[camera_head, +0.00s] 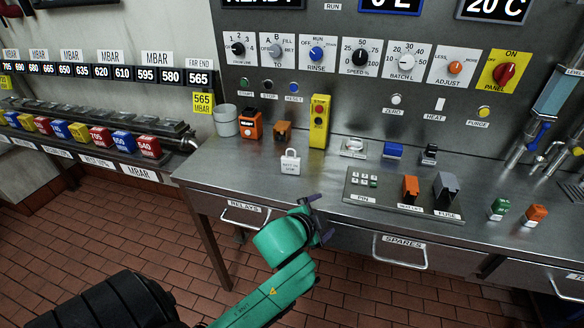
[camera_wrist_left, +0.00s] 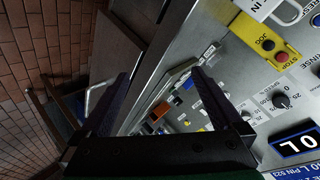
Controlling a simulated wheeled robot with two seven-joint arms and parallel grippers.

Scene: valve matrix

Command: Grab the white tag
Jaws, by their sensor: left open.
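The white tag (camera_head: 290,162), shaped like a small padlock with a loop on top, stands on the steel bench, left of centre in the head view. My left gripper (camera_head: 318,221) is open and empty near the bench's front edge, below and slightly right of the tag and apart from it. Its two dark fingers (camera_wrist_left: 160,76) also show spread in the left wrist view, with nothing between them in contact. My right gripper is not in view.
A yellow jog/stop box (camera_head: 319,122) stands behind and right of the tag, with an orange block (camera_head: 251,125) behind left. A pin and fuse plate (camera_head: 404,194) lies to the right. Drawer handles (camera_head: 400,252) stick out below the bench edge. The bench around the tag is clear.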

